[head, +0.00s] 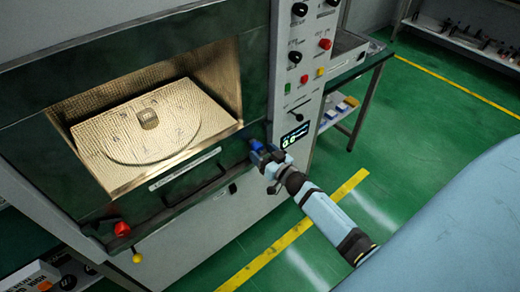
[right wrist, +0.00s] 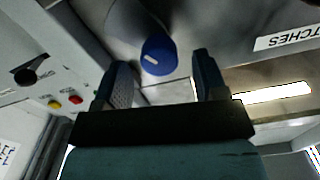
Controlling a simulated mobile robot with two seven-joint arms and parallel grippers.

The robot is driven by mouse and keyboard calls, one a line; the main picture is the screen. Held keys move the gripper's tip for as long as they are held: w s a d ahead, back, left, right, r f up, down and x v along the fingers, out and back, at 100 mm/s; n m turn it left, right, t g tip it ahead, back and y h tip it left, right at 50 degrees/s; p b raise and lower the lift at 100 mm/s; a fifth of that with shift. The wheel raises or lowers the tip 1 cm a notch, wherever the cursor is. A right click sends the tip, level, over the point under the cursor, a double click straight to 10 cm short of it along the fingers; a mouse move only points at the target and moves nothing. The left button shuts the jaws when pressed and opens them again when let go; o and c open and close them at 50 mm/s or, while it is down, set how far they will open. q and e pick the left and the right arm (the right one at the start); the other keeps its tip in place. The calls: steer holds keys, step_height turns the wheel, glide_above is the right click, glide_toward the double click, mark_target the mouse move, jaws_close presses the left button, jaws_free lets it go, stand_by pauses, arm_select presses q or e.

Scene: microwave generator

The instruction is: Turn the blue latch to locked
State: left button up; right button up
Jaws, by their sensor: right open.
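The blue latch (head: 256,144) is at the right end of the dark front frame of the microwave generator. In the right wrist view the blue latch (right wrist: 158,58) is a round knob with a short white mark, slightly tilted. My right gripper (head: 263,156) reaches it from the lower right in the head view and partly covers it. In the right wrist view my right gripper (right wrist: 162,66) is open, with the knob showing between its two fingertips and a gap on each side. How far the fingertips are from the knob in depth is unclear. My left gripper is out of view.
The gold-lined chamber (head: 150,125) lies open to the left, above a dark handle (head: 195,188). A red knob (head: 122,228) and a yellow ball (head: 137,257) are at lower left. A control panel (head: 305,60) rises above the gripper. Green floor (head: 430,110) is clear at right.

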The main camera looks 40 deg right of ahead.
steer(key=shift+w, duration=0.9)
steer(key=shift+c, duration=0.5)
steer(key=c, duration=0.8)
steer(key=shift+c, duration=0.2)
